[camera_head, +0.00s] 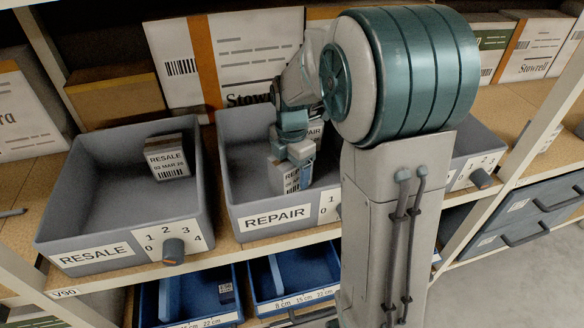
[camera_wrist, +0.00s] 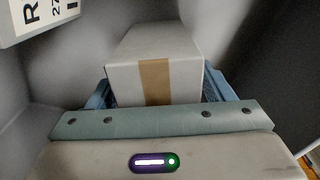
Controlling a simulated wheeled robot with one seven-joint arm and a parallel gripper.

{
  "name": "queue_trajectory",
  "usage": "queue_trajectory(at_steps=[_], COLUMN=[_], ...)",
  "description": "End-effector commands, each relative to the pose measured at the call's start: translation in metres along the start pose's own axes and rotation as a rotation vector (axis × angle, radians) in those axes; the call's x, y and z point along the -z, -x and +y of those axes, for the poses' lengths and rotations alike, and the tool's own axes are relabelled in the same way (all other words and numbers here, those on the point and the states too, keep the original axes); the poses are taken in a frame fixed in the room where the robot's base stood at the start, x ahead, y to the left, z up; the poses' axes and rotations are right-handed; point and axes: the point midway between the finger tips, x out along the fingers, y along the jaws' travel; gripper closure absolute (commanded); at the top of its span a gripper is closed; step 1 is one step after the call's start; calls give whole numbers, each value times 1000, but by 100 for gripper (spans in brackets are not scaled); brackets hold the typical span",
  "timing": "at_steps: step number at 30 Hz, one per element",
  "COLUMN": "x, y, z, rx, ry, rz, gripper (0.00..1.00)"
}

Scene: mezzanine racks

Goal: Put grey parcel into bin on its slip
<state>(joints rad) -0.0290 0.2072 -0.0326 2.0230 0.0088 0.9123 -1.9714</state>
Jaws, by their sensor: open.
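In the wrist view the parcel (camera_wrist: 185,75) shows a brown tape strip and lies between the blue fingers. My gripper (camera_head: 293,165) reaches down into this bin, open around the parcel. It also shows in the wrist view (camera_wrist: 160,92). A second labelled parcel (camera_head: 315,131) is at the back of the bin, partly hidden by my arm; a slip corner shows in the wrist view.
The grey RESALE bin (camera_head: 75,235) at left holds a RESALE parcel (camera_head: 168,158). Another grey bin (camera_head: 463,160) at right is mostly behind my arm. Large cartons (camera_head: 230,60) stand behind the bins. Blue bins (camera_head: 290,278) sit on the shelf below.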

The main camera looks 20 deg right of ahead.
Motion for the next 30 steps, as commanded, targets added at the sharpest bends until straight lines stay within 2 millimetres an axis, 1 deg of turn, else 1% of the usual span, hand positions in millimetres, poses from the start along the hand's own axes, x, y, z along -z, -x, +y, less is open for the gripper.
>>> queue_trajectory(at_steps=[5,9,12,15,18,21,30], x=[-1,0,0,0,0,0,0], y=[31,63,84,101,112,118,120], z=[1,1,1,1,0,0,0], rx=[-6,-5,-5,-3,-2,-1,0], ry=[0,0,1,1,0,0,0], rz=[-2,-2,-2,-2,-1,-1,0], gripper=[26,26,26,26,26,26,26])
